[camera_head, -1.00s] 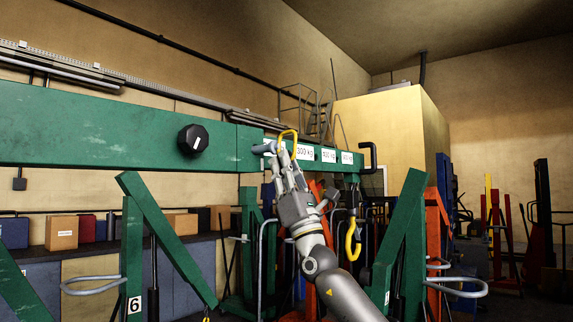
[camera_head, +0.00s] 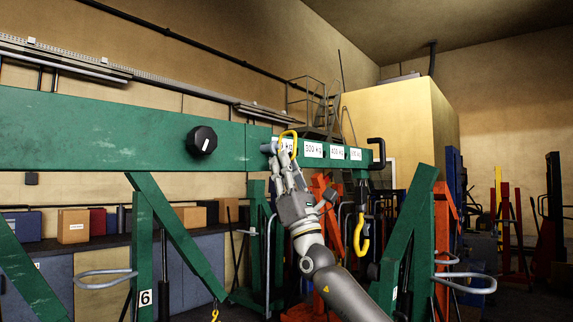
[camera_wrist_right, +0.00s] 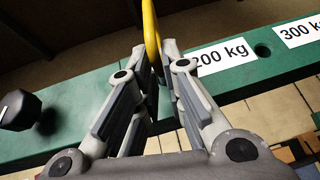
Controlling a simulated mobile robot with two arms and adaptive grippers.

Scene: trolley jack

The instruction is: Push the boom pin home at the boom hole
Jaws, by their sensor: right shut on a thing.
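My right gripper (camera_head: 279,154) comes up from below and is shut on the pin at the boom's side. In the right wrist view the yellow handle (camera_wrist_right: 152,40) stands between the fingertips of the right gripper (camera_wrist_right: 160,55), just left of the 200 kg label (camera_wrist_right: 222,55). The fingers hide the pin's shaft and the hole at it, so I cannot tell how deep the pin sits. Another boom hole (camera_wrist_right: 262,50) lies open between the labels. My left gripper is not in view.
A black knob (camera_head: 202,140) sticks out of the boom to the left. A yellow hook (camera_head: 361,238) hangs from the boom's right end. Green legs (camera_head: 405,240) stand below on the right. Boxes (camera_head: 74,226) stand on a bench behind.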

